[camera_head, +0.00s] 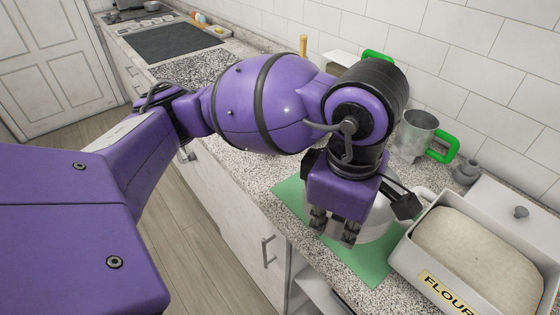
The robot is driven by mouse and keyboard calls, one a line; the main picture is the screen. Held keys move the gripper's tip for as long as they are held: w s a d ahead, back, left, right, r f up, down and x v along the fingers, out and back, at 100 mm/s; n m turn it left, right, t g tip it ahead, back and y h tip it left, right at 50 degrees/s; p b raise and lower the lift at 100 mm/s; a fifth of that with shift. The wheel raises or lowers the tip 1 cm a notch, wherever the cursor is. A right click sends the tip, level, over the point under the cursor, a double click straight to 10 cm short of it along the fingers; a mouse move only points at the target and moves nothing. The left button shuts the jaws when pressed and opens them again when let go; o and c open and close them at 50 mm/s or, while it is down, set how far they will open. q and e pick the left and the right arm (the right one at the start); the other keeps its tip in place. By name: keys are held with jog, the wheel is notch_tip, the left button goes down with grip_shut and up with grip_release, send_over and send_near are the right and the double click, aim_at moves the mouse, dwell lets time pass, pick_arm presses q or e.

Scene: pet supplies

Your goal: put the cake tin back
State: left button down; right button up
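My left gripper (334,229) reaches over the counter from the left and points down above the green mat (290,192). Its two fingers look spread, with a gap and nothing seen between them. A white rounded vessel (378,226) stands on the mat just behind the gripper. The gripper and wrist hide much of it, so I cannot tell if they touch. I cannot make out a cake tin for certain. My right gripper is not in view.
A white bin labelled FLOUR (408,268) stands open at the right, its lid (500,207) behind it. A metal mug with a green handle (417,136) and a small grey pot (466,172) stand near the tiled wall. A dark hob (172,42) is at the far left.

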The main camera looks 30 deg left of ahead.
pick_arm(q)
jog(key=shift+w+a, duration=0.1)
jog(key=shift+a, duration=0.3)
jog(key=shift+w+a, duration=0.2)
jog(key=shift+a, duration=0.05)
jog(key=w+a+f, duration=0.1)
jog(key=w, duration=0.1)
jog(key=w+a+f, duration=0.1)
jog(key=w, duration=0.1)
jog(key=w+a+f, duration=0.1)
jog(key=w, duration=0.1)
jog(key=shift+w+a+f, duration=0.15)
jog(key=shift+w+a, duration=0.1)
jog(key=shift+a, duration=0.15)
jog(key=w+f, duration=0.1)
jog(key=w+a+f, duration=0.1)
jog(key=f, duration=0.1)
jog(key=w+a+f, duration=0.1)
jog(key=w+f, duration=0.1)
jog(key=shift+w+a, duration=0.1)
jog(key=shift+a, duration=0.05)
jog(key=shift+w+a+f, duration=0.25)
jog(key=shift+w+f, duration=0.2)
jog(key=shift+f, duration=0.2)
notch_tip(320, 180, down, 3)
jog(key=shift+w+f, duration=0.1)
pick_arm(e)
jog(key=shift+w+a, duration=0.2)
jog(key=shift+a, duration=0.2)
